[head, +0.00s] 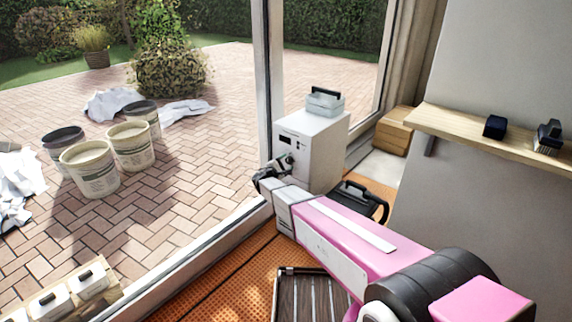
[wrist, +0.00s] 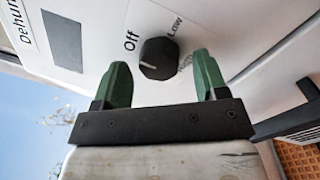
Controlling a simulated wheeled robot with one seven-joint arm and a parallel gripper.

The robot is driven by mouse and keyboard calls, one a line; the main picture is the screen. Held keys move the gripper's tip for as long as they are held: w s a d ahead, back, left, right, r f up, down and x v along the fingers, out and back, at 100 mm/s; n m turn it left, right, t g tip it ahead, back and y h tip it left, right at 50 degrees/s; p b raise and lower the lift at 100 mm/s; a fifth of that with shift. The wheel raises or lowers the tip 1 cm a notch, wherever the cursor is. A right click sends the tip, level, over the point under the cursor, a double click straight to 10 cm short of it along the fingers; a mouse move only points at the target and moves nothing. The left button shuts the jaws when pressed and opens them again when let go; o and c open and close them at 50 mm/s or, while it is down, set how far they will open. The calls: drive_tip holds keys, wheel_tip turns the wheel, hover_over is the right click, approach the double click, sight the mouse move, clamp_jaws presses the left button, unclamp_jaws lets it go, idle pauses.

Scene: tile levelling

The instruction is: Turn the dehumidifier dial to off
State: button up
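The white dehumidifier (head: 322,140) stands by the glass door in the head view. Its front panel (wrist: 90,62) fills much of the wrist view, tilted, with a dark display. The black round dial (wrist: 160,58) has a small pale mark on its left side. "Off" is printed at its upper left, "Low" at its upper right, and a partly hidden label at its right. My gripper (wrist: 161,68) is open, with one green finger on each side of the dial and visible gaps to it. In the head view my gripper (head: 272,174) is at the dehumidifier's front.
A clear tub (head: 324,104) with a black handle sits on the dehumidifier. A black case (head: 357,203) stands on the orange mat (head: 220,275) beside it. The door frame (head: 268,80) is close on the left. A wooden shelf (head: 480,128) juts from the right wall.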

drive_tip(key=v, duration=1)
drive_tip(key=shift+s+a, duration=0.25)
drive_tip(key=shift+s, duration=0.05)
drive_tip(key=s+d+f+m+g+y, duration=0.1)
drive_tip(key=s+d+m+g, duration=0.35)
drive_tip(key=d, duration=0.65)
drive_tip(key=s+d+f+m+g, duration=0.1)
drive_tip(key=s+d+m+g, duration=0.35)
drive_tip(key=d, duration=0.65)
drive_tip(key=s+d+r+m+g+y, duration=0.1)
drive_tip(key=s+d+m+y, duration=0.3)
drive_tip(key=s, duration=0.4)
drive_tip(key=s+d+r+m+g+y, duration=0.1)
drive_tip(key=s+d+m+g+y, duration=0.3)
drive_tip(key=s+y, duration=0.2)
drive_tip(key=shift+s+d+r+g, duration=0.2)
drive_tip(key=shift+s+r+g, duration=0.15)
drive_tip(key=shift+s, duration=0.8)
